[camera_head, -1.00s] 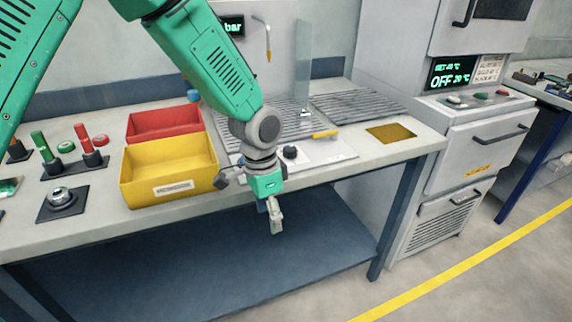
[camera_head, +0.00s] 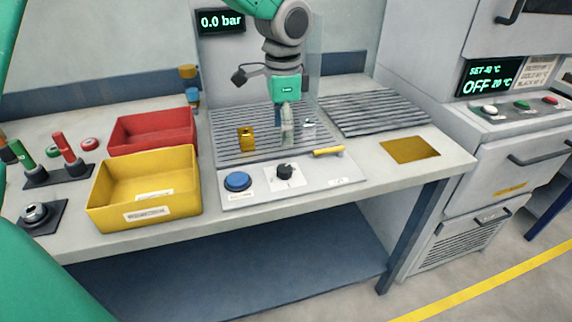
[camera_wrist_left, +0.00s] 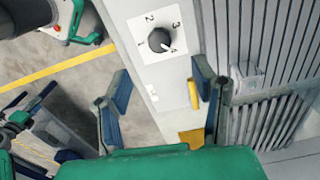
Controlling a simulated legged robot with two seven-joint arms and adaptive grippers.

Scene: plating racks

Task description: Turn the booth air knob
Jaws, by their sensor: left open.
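The booth air knob (camera_head: 286,170) is a black dial on a white plate on the front panel of the booth. In the left wrist view the knob (camera_wrist_left: 160,40) sits among the numbers 1 to 4, with its white pointer toward the 4. My left gripper (camera_head: 284,138) hangs above the slatted booth floor, behind the knob in the head view, apart from it. In the left wrist view the gripper's blue fingers (camera_wrist_left: 160,97) are spread wide and empty, with the knob beyond them. My right gripper is not in view.
A blue button (camera_head: 238,181) is left of the knob and a yellow handle (camera_head: 328,151) is right of it. A gold block (camera_head: 246,139) stands on the slatted floor (camera_head: 225,152). Yellow (camera_head: 150,213) and red bins (camera_head: 188,140) stand left. A display (camera_head: 221,21) reads 0.0 bar.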

